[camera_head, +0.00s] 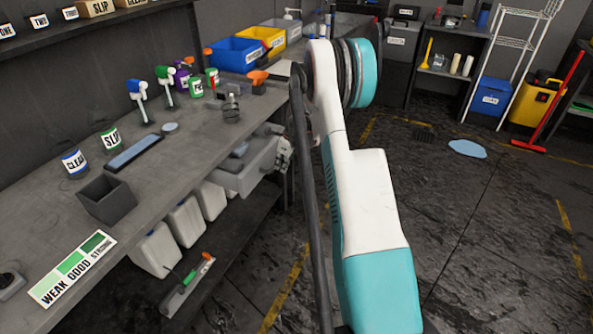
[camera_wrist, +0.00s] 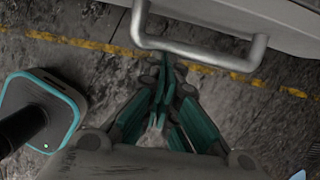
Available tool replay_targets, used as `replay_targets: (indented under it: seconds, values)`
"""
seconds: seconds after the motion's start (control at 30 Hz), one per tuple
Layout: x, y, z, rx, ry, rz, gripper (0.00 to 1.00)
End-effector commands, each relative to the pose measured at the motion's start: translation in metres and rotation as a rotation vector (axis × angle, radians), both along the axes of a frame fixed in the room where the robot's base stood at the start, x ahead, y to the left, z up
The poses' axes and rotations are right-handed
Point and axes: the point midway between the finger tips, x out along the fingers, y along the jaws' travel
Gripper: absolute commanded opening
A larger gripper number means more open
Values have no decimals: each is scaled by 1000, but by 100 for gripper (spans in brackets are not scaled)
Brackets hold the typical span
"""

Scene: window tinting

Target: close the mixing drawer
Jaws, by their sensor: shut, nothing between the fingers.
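The mixing drawer (camera_head: 245,177) is a grey box standing out from under the workbench, with its inside showing from above. In the wrist view, the grey drawer front (camera_wrist: 285,14) is at the top, with its bar handle (camera_wrist: 200,53) below it. My gripper (camera_wrist: 166,66) is shut and empty, its teal fingers meeting at the handle bar near its left end. I cannot tell whether the fingertips touch the bar. In the head view, my gripper (camera_head: 281,150) is small and dark at the drawer's front end, partly hidden by my arm.
The workbench (camera_head: 45,213) holds a grey open box (camera_head: 106,199), a weak-good-strong card (camera_head: 72,268), bottles and several bins. White jugs (camera_head: 158,249) stand on the shelf below.

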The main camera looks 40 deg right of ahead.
Motion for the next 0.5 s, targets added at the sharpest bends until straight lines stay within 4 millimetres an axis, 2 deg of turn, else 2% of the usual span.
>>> replay_targets:
  seconds: [0.03, 0.2, 0.5]
  values:
    - [14, 7, 0, 0, 0, 4, 0]
    - [52, 22, -1, 1, 0, 3, 0]
    - [100, 41, 0, 1, 0, 1, 0]
